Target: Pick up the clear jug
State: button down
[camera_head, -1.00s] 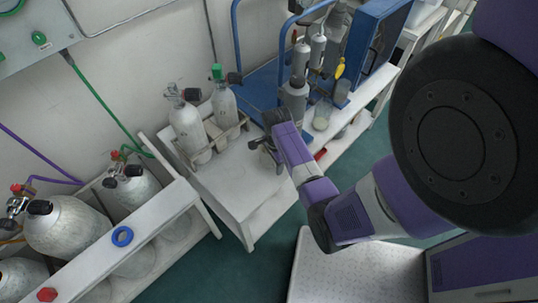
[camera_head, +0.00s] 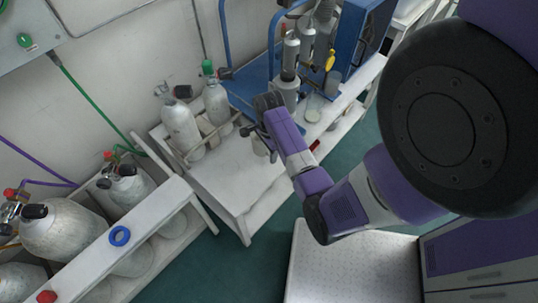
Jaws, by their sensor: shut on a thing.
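My gripper (camera_head: 256,130) is over the white table, just right of two grey-white cylinders, and seen from behind and above. It is shut on a small pale, see-through thing (camera_head: 261,146), which seems to be the clear jug. Most of it is hidden by my gripper and wrist, so its shape and handle cannot be made out. It shows just below the fingers, close over the table top; I cannot tell whether it still touches it.
The white table (camera_head: 215,185) has two cylinders (camera_head: 181,125) in a rack at its left. A clear vessel (camera_head: 312,108) and another clear beaker (camera_head: 333,82) stand right of my gripper, near grey canisters and a blue cabinet (camera_head: 362,38). A lower-left bench holds more cylinders.

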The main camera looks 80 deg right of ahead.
notch_tip(320, 180, up, 16)
jog(key=p, duration=0.2)
jog(key=shift+p, duration=0.3)
dwell(0.5)
jog(key=shift+w+f, duration=0.1)
dwell(2.8)
